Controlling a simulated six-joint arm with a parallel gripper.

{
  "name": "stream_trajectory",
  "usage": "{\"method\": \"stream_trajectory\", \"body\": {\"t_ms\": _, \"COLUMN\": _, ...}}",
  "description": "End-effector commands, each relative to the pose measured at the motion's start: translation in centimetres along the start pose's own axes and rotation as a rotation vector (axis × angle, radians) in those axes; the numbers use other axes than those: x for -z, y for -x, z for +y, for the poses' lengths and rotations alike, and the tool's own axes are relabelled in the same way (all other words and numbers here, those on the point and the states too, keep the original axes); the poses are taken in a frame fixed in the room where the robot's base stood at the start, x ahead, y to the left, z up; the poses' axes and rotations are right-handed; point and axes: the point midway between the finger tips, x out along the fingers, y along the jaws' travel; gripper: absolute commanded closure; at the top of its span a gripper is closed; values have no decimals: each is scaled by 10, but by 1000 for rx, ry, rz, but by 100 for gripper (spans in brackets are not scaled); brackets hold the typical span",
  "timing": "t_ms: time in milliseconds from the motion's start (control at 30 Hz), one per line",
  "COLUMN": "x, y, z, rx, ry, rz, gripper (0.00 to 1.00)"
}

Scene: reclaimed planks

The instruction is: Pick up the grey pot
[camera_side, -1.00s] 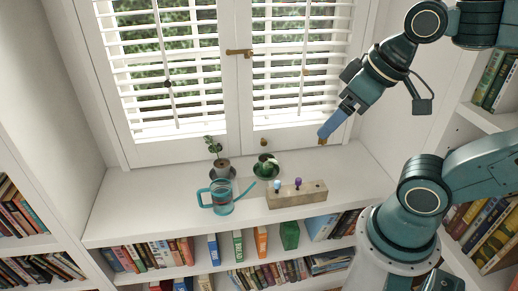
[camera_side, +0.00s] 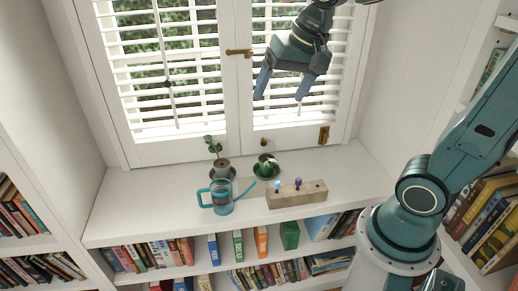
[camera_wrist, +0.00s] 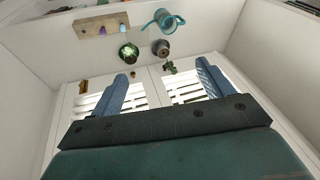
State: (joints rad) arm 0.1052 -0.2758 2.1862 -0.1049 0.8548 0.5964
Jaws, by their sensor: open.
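The grey pot (camera_side: 222,170) stands upright on the white window shelf, left of centre, with a leafy seedling rising from it and a dark saucer under it. It also shows in the wrist view (camera_wrist: 161,51), near the top centre between the lines of my fingers. My gripper (camera_side: 279,98) is open and empty, fingers pointing down, high above the shelf and to the right of the grey pot in the side view. Its two blue fingers also show wide apart in the wrist view (camera_wrist: 161,69).
A teal watering can (camera_side: 222,199) stands just in front of the grey pot. A second plant (camera_side: 267,163) on a dark saucer is to its right. A wooden block (camera_side: 296,195) with coloured pegs lies at the front right. Shuttered windows rise behind; the shelf's left end is clear.

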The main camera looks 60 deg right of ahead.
Motion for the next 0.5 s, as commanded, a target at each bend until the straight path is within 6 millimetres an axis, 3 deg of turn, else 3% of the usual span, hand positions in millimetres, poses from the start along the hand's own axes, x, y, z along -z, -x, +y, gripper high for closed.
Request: {"method": "stream_trajectory", "body": {"t_ms": 500, "x": 88, "y": -81, "z": -22, "rx": -38, "ry": -511, "rz": -94, "gripper": 21}}
